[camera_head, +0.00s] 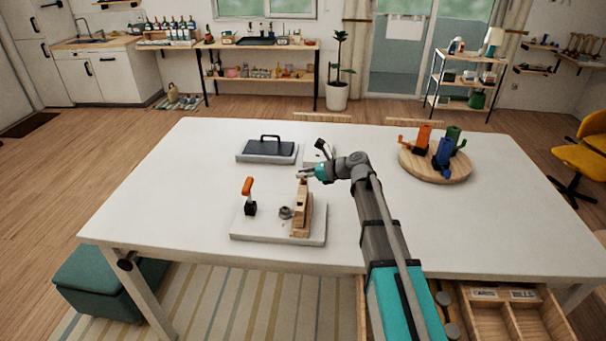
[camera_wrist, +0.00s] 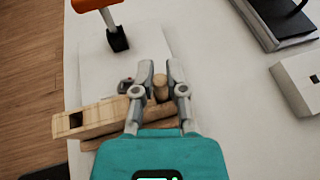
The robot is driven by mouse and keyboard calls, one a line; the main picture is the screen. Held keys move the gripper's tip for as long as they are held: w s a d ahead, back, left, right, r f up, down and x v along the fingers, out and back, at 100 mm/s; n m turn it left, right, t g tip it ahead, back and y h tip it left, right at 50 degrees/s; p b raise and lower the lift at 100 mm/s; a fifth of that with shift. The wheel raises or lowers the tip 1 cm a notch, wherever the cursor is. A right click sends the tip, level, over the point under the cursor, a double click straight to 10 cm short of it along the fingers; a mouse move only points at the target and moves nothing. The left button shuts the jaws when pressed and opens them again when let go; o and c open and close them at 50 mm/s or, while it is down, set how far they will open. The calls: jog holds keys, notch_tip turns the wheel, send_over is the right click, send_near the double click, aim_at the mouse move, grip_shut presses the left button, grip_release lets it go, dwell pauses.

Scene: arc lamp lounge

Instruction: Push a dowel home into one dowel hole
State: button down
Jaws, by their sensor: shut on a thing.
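My gripper (camera_head: 308,174) reaches in from the right over a wooden block (camera_head: 301,217). The block stands on a pale board (camera_head: 264,233) on the white table. In the wrist view my gripper (camera_wrist: 160,72) has its two fingers on either side of a short round wooden dowel (camera_wrist: 161,88) and is shut on it. The dowel is at the right end of the block (camera_wrist: 98,116), which has a dark square opening (camera_wrist: 75,120) near its left end. The dowel's lower end is hidden, so I cannot tell how deep it sits.
An orange-handled tool (camera_head: 248,187) stands upright on the board, left of the block. Behind are a dark-topped tray with a handle (camera_head: 267,148) and a small white box (camera_head: 318,154). A round wooden tray (camera_head: 435,173) holds coloured holders. The table's left side is clear.

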jog(key=shift+f+b, duration=0.3)
jog(key=shift+f, duration=0.05)
jog(key=c, duration=0.6)
grip_release()
jog(key=shift+r, duration=0.2)
notch_tip(320, 180, up, 8)
jog(key=p, duration=0.9)
jog(key=shift+r, duration=0.25)
